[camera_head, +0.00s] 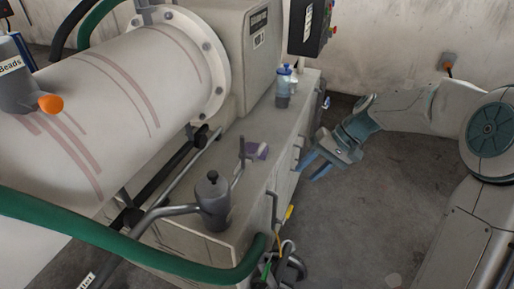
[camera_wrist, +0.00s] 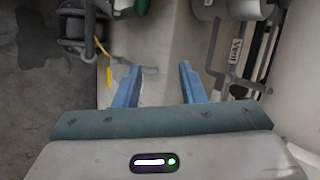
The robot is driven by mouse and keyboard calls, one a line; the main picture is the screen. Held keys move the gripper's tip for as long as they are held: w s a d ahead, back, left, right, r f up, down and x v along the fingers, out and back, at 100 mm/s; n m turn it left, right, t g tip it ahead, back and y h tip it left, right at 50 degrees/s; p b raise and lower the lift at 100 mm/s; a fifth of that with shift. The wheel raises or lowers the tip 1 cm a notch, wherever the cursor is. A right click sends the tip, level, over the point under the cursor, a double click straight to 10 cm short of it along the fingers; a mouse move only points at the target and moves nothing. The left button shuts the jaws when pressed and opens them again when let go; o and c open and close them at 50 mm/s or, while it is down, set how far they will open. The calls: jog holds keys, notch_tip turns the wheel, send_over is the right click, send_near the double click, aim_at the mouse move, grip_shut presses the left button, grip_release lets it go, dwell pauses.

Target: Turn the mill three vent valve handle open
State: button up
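A label reading "Vent" (camera_wrist: 237,50) shows at the upper right of the wrist view, beside a grey pot. Thin bent grey bars (camera_wrist: 238,84) lie just below the label; I cannot tell which part is the valve handle. In the head view a thin upright grey lever (camera_head: 241,152) rises from the bench beside the lidded grey pot (camera_head: 212,200). Its open or closed position is unclear. My gripper (camera_head: 306,160) is right of the bench, apart from the lever. In the wrist view my gripper (camera_wrist: 160,80) has its blue fingers spread, with nothing between them.
The pale mill drum (camera_head: 120,90) fills the left. A green hose (camera_head: 130,255) crosses the front. The floor at right is clear.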

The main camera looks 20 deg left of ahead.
jog(key=w+a+f+g+y+b, duration=0.1)
jog(key=w+a+y, duration=0.1)
jog(key=w+y, duration=0.3)
jog(key=w+a+g+y+b, duration=0.1)
jog(key=w+a+y, duration=0.2)
jog(key=w, duration=0.3)
jog(key=p+x, duration=0.2)
jog(key=x, duration=1.1)
jog(key=shift+w+a+y, duration=0.25)
jog(key=shift+y, duration=0.05)
jog(key=shift+r, duration=0.1)
